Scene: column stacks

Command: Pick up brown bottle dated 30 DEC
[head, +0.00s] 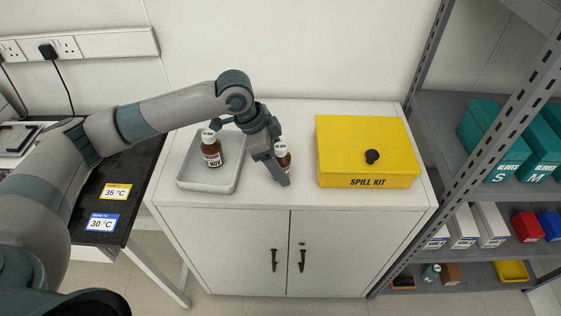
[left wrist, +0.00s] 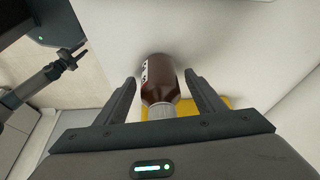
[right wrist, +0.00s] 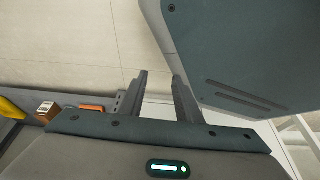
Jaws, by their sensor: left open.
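A brown bottle (head: 283,157) with a white cap stands on the white cabinet top, to the right of the grey tray. My left gripper (head: 277,170) is at this bottle and partly hides it. In the left wrist view the brown bottle (left wrist: 160,82) lies between the two open, spread fingers (left wrist: 160,92); its date is not readable. A second brown bottle (head: 211,152) with a white cap stands in the tray, its label showing "NOV". My right gripper (right wrist: 160,95) shows in the right wrist view with its fingers apart and nothing between them.
The grey tray (head: 187,184) sits left on the cabinet top (head: 270,196). A yellow spill kit box (head: 345,155) stands on the right. A grey shelf with teal bins (head: 492,140) is at far right, a black bench with temperature labels (head: 110,222) at left.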

